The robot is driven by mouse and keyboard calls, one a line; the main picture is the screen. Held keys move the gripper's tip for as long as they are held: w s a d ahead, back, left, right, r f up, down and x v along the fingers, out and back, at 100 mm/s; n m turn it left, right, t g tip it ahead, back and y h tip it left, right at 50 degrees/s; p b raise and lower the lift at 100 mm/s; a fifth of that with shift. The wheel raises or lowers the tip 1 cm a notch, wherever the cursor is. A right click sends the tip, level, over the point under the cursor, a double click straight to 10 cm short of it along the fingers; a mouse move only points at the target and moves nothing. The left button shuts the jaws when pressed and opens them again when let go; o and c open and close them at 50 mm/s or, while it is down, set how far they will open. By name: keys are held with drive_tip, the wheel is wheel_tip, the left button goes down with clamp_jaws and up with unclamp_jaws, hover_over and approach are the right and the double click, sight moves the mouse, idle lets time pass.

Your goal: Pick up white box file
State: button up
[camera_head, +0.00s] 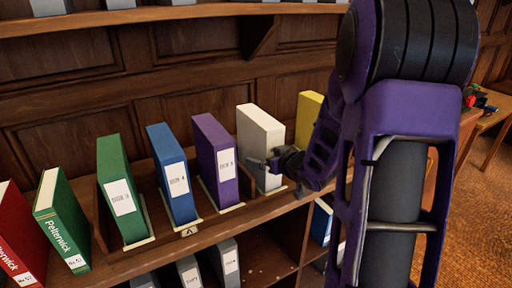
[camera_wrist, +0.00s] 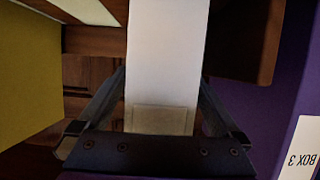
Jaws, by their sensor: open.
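The white box file (camera_head: 260,125) stands upright on the shelf between a purple box file and a yellow one. My gripper (camera_head: 270,163) is at the lower front of the white file in the head view. In the wrist view, the white file (camera_wrist: 168,55) runs between the two open fingers of my gripper (camera_wrist: 162,95), one finger on each side. A pale label (camera_wrist: 160,119) shows near its end. I cannot tell whether the fingers touch its sides.
The purple box file (camera_head: 217,160) is close on the left; the yellow box file (camera_head: 308,118) is on the right, partly behind my arm. Blue (camera_head: 172,175) and green (camera_head: 120,190) box files stand further left. Grey files (camera_head: 228,262) sit on the shelf below.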

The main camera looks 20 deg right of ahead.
drive_tip(key=c, duration=1.6)
drive_tip(key=shift+r, duration=0.25)
